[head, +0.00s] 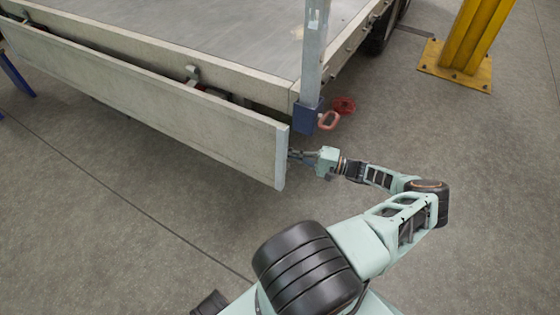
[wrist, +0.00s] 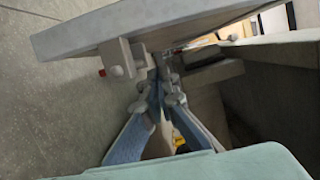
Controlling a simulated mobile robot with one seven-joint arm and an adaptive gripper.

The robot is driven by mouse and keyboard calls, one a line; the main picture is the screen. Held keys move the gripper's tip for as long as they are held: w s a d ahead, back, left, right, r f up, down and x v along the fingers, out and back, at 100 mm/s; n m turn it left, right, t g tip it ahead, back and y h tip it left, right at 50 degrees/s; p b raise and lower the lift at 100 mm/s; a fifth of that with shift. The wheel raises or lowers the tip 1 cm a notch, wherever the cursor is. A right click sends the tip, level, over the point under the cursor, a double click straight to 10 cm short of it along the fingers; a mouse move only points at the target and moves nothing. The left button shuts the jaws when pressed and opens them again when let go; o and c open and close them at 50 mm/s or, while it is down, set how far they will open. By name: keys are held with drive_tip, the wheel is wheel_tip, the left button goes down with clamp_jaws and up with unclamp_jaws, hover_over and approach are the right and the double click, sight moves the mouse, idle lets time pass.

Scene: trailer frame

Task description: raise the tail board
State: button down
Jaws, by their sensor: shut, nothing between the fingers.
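The tail board (head: 160,108) is a long pale grey panel across the trailer's end. It is tilted, with a gap between its upper edge and the bed edge. My gripper (head: 296,156) is just beyond the right end of the board, at the side facing the trailer. In the wrist view the fingertips (wrist: 158,84) are together beside a pale block fitting with a round knob (wrist: 117,70). The board (wrist: 150,22) runs across the top of that view. Nothing shows between the fingers. Whether they touch the board I cannot tell.
The trailer bed (head: 225,35) lies behind the board. A grey corner post (head: 314,55) with a blue base and a red ring (head: 328,121) stands above my gripper. A yellow post (head: 475,40) is at the far right. The floor in front is clear.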

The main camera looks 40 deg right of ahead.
sight(280, 161)
drive_tip(key=shift+s+a+r, duration=0.1)
drive_tip(key=shift+s+a, duration=0.1)
drive_tip(key=shift+a, duration=0.45)
drive_tip(key=shift+s+a, duration=0.2)
drive_tip(key=shift+a, duration=0.45)
drive_tip(key=shift+s+a+r, duration=0.1)
drive_tip(key=shift+s+a, duration=0.1)
drive_tip(key=shift+a, duration=0.45)
